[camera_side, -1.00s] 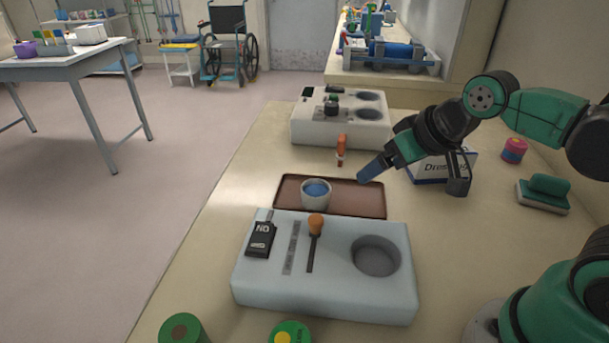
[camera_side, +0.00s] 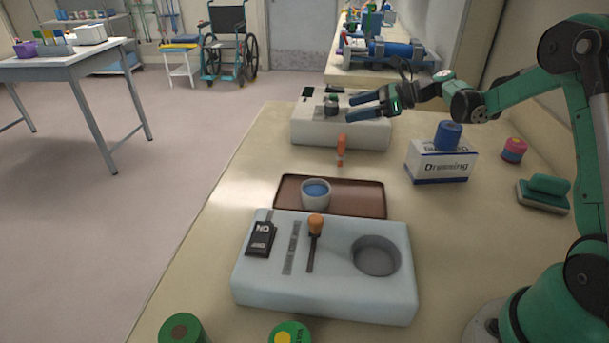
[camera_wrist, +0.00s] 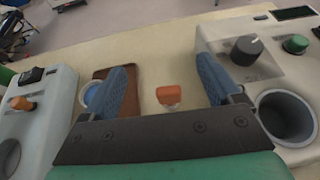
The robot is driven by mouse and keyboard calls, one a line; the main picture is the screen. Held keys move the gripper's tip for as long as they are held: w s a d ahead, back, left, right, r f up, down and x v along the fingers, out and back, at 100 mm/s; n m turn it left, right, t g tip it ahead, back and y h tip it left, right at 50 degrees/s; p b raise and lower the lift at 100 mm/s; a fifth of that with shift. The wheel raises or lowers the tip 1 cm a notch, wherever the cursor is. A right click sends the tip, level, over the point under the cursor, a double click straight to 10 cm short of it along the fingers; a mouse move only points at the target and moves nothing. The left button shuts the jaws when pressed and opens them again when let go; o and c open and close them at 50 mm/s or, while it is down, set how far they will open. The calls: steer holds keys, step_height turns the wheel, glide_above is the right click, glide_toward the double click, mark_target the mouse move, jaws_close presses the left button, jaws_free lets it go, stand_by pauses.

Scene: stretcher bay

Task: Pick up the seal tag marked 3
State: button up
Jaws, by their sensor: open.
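A small orange upright piece (camera_side: 341,150) with a paler lower part stands on the bench between the brown tray and the far console; no number is legible on it, so I cannot tell if it is the tag marked 3. It also shows in the wrist view (camera_wrist: 168,94), between my two blue fingers as seen from there. My gripper (camera_side: 352,105) is open and empty, raised near the front of the far console, above and beyond the orange piece in the side view. Its spread fingers also show in the wrist view (camera_wrist: 166,62).
The far console (camera_side: 310,132) has knobs and round wells. The brown tray (camera_side: 360,200) holds a white cup (camera_side: 315,197) with blue inside. The near pale console (camera_side: 330,295) has an orange-topped lever. A dressing box (camera_side: 440,165) bears a blue cylinder (camera_side: 448,135).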

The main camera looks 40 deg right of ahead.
mark_target(341, 152)
step_height(341, 152, down, 7)
steer(key=shift+d+r, duration=0.1)
steer(key=x, duration=0.5)
jaws_close()
stand_by(0.3)
